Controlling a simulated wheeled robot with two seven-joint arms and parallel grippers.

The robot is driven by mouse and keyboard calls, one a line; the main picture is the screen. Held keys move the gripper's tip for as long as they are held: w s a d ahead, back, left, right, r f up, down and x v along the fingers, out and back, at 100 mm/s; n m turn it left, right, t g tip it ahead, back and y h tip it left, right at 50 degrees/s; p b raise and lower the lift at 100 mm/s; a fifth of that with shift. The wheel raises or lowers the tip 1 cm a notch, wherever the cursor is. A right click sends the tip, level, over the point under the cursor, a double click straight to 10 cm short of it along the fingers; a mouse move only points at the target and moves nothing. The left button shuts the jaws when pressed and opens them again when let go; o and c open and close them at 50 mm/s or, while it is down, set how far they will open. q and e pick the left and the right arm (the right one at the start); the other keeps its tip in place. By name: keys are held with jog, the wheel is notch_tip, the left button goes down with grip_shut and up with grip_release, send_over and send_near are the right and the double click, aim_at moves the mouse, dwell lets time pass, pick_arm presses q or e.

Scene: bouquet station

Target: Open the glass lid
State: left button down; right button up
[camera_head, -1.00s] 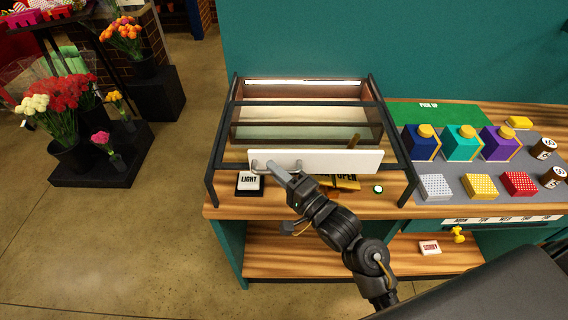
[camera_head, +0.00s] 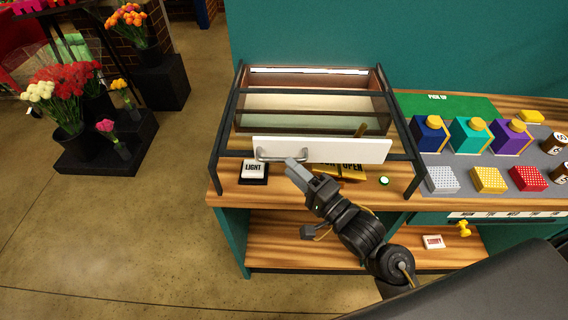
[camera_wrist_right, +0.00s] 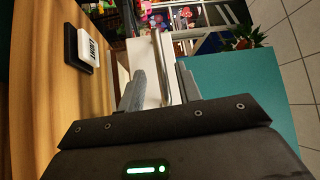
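The glass lid (camera_head: 310,101) lies in a black frame over the display case on the wooden counter. A white front panel (camera_head: 350,149) carries a metal bar handle (camera_head: 268,157) on its left part. My right gripper (camera_head: 291,165) is at the right end of this handle, in front of the panel. In the right wrist view, the handle bar (camera_wrist_right: 163,68) runs between the two separated fingers of my right gripper (camera_wrist_right: 161,85), with gaps showing beside it. Whether a finger touches the bar is unclear. My left gripper is not in view.
A LIGHT switch block (camera_head: 254,169), a yellow OPEN sign (camera_head: 350,170) and a green-topped button (camera_head: 383,181) are on the counter below the panel. Coloured boxes (camera_head: 469,135) stand to the right. Flower buckets (camera_head: 68,144) are on the left; the floor between is clear.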

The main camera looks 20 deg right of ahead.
jog(key=b+v, duration=0.1)
jog(key=v, duration=0.5)
jog(key=shift+s, duration=0.1)
dwell(0.3)
